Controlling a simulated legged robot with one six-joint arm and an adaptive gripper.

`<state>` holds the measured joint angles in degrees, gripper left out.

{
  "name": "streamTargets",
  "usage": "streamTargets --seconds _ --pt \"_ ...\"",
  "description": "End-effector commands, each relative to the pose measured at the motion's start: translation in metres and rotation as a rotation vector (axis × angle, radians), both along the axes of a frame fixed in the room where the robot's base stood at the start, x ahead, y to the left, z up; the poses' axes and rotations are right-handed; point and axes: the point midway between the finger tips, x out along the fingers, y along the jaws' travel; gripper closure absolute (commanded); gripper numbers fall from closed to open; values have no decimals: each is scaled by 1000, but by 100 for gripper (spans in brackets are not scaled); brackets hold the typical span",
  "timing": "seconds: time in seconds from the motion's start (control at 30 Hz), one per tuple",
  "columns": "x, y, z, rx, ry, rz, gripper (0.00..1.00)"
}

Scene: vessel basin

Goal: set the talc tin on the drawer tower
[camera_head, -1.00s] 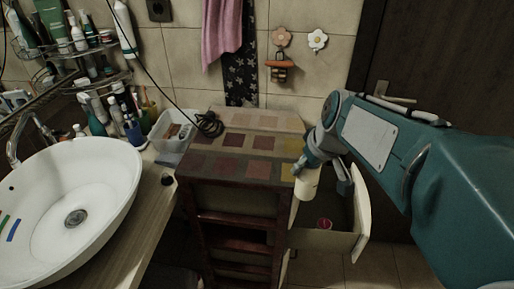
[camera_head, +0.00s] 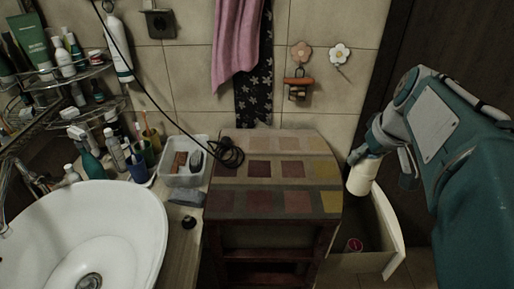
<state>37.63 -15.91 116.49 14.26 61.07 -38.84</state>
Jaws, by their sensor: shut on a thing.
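The talc tin (camera_head: 361,178) is a small cream cylinder at the right of the head view. My gripper (camera_head: 366,157) is shut on its upper part and holds it upright. The tin hangs to the right of the drawer tower and above an open drawer, apart from the tower's top. The drawer tower (camera_head: 275,205) is dark reddish wood with a top of coloured squares in the middle of the view. The gripper's fingers are small and partly hidden against the arm.
A black cable (camera_head: 228,152) lies coiled on the back left of the tower top; the rest of the top is clear. A clear bin (camera_head: 184,165) stands to its left, beside the white sink (camera_head: 95,235). An open cream drawer (camera_head: 388,235) juts out at the right, with a pink item inside.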

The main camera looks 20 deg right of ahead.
Motion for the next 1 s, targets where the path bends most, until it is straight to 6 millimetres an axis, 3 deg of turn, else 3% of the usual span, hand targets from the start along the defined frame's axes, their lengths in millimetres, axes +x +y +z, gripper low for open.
streamTargets --seconds 0.17,0.6,0.8,1.0 --pt "-1 -12 0 7 0 -20 88" --pt "79 43 -39 -4 2 -11 88" --pt "102 50 -75 1 5 -16 88" --pt "114 52 -90 1 1 -19 88"
